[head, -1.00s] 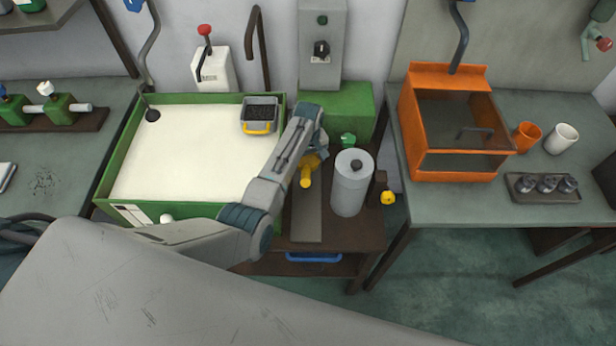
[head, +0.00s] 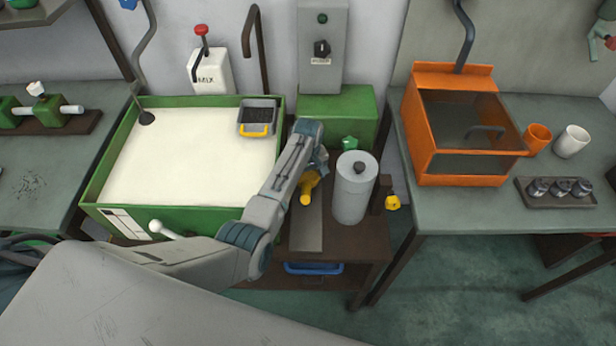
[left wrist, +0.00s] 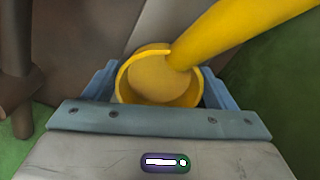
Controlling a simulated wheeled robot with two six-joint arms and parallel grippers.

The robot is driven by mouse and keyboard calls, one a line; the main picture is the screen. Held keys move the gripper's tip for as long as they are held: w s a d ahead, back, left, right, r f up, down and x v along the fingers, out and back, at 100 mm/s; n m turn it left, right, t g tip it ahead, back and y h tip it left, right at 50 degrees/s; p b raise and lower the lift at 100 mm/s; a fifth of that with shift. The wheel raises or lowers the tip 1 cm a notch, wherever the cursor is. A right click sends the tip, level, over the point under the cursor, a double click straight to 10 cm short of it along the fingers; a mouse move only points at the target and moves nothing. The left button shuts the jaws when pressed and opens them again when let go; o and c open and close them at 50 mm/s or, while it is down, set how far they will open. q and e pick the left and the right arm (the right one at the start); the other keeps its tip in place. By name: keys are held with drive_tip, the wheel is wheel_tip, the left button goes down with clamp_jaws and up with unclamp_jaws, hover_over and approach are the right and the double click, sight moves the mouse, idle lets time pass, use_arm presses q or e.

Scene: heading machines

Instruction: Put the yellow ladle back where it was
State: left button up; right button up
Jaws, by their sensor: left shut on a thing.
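The yellow ladle (head: 307,187) shows in the head view beside the grey cylinder, over a narrow grey plate on the dark small table. My left gripper (head: 319,165) is shut on it; the arm hides part of the hold. In the left wrist view the ladle's round cup (left wrist: 160,82) sits between the blue-grey jaws (left wrist: 160,100), and its handle runs up to the right. I cannot tell whether the ladle touches the plate below. My right gripper is not in view.
The grey cylinder (head: 355,190) stands close right of the ladle. A green-rimmed tray (head: 185,222) with a pale surface lies left, holding a small black-filled bin (head: 257,117). A green box (head: 340,112) stands behind. An orange cabinet (head: 468,170) stands on the right bench.

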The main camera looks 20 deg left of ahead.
use_arm(q)
drive_tip(key=shift+f, duration=0.1)
drive_tip(key=o, duration=0.9)
wheel_tip(320, 180, up, 12)
drive_tip(key=shift+r+b, duration=0.15)
drive_tip(key=shift+b, duration=0.5)
